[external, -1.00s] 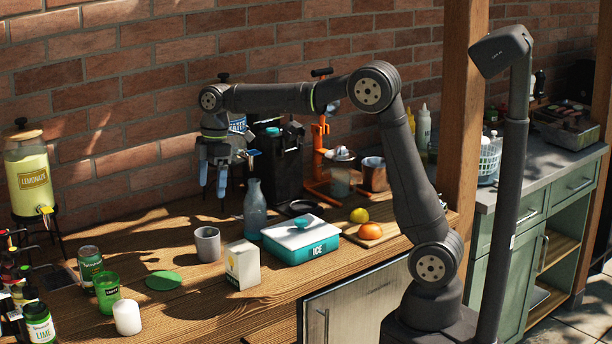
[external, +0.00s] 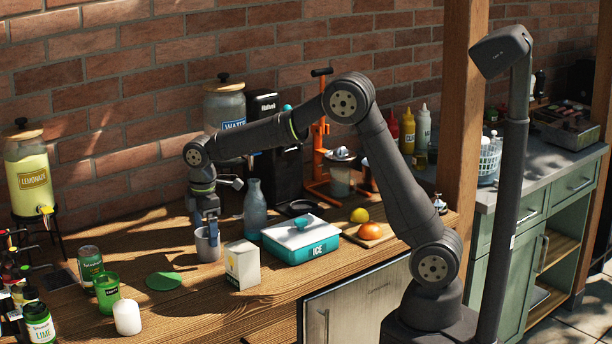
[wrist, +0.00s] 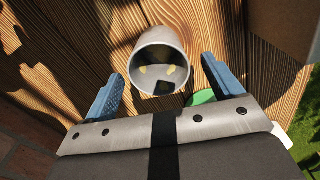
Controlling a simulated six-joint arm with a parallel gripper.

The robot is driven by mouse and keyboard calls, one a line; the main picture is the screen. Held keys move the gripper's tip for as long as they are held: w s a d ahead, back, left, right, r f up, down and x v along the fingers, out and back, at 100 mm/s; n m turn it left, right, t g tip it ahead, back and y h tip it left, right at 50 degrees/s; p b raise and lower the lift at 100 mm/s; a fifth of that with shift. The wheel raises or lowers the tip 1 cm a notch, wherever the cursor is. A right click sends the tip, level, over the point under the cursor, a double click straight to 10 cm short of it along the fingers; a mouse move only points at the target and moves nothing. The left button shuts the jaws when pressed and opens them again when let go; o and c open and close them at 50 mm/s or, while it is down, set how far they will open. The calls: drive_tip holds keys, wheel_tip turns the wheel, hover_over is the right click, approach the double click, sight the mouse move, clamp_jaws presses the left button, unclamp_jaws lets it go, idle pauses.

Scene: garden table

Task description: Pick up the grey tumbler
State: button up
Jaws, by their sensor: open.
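The grey tumbler (external: 208,250) stands upright on the wooden table, left of the cream carton. My gripper (external: 208,228) points down at it from above, at about the height of its rim. In the wrist view the tumbler (wrist: 160,58) shows its open mouth between the two blue fingers of my gripper (wrist: 160,82). The fingers are spread apart, with a gap on each side of the tumbler. Inside the tumbler are light patches and a dark square patch. In the external view the fingers partly cover the tumbler's upper part.
A cream carton (external: 242,265) and a teal ICE box (external: 300,243) stand close on the right. A blue-grey bottle (external: 255,209) is behind.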

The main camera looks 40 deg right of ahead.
sight(208, 245)
wheel_tip(208, 245, down, 5)
drive_tip(key=shift+d+f, duration=0.1)
drive_tip(key=shift+d, duration=0.05)
drive_tip(key=c, duration=1.1)
